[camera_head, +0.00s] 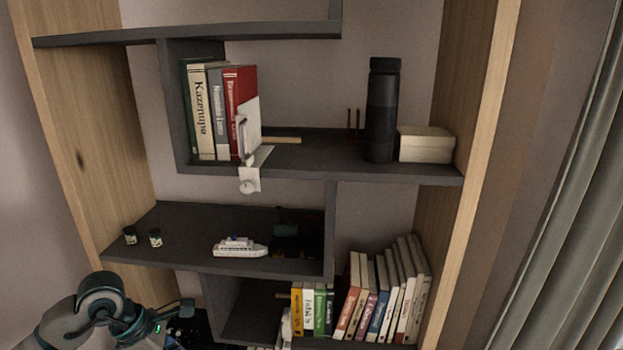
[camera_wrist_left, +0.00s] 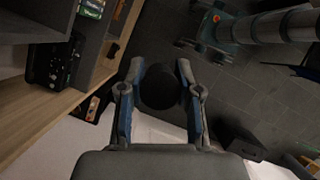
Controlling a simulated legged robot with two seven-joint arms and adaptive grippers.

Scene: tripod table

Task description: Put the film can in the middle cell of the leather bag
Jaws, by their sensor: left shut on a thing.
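In the left wrist view my left gripper (camera_wrist_left: 160,90) is shut on a dark round thing (camera_wrist_left: 160,86), which looks like the film can seen end-on. In the head view my left arm is at the lower left, below the middle shelf; what its fingers hold cannot be made out there. Two small dark-lidded cans with pale labels, one at the left (camera_head: 130,236) and one beside it (camera_head: 155,238), stand upright on the middle shelf. I cannot make out the leather bag or its cells in either view. My right gripper is not in view.
The middle shelf (camera_head: 185,252) also carries a white toy ship (camera_head: 240,247). Above are books (camera_head: 210,112), a black bottle (camera_head: 382,110) and a pale box (camera_head: 426,144). More books (camera_head: 385,298) stand lower right. A dark box (camera_wrist_left: 238,142) lies low in the wrist view.

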